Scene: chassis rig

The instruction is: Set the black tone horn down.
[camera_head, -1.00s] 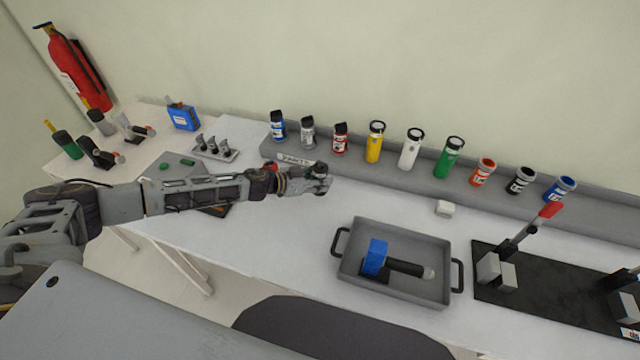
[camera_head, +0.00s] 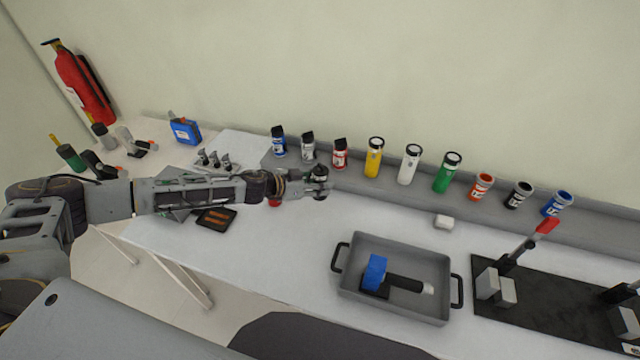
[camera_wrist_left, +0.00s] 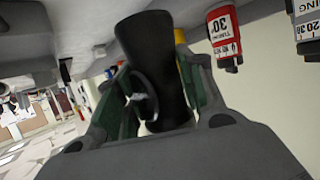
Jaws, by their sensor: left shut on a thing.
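My left gripper (camera_head: 322,182) is above the white bench, in front of the row of bottles. In the left wrist view, the black tone horn (camera_wrist_left: 157,65) sits between the two green-lined fingers, and the gripper is shut on it. The horn has a flared end and a narrower waist, and a dark ring or loop shows beside it. In the head view, only a small dark bit of the horn shows at the fingertips. I cannot tell how high it is above the bench. My right gripper is in neither view.
A grey ledge (camera_head: 600,221) with several bottles runs along the wall. A grey tray (camera_head: 345,287) holds a blue-headed black tool (camera_head: 376,271). A white block (camera_head: 443,222) lies near the ledge. A black fixture board (camera_head: 560,310) stands at right.

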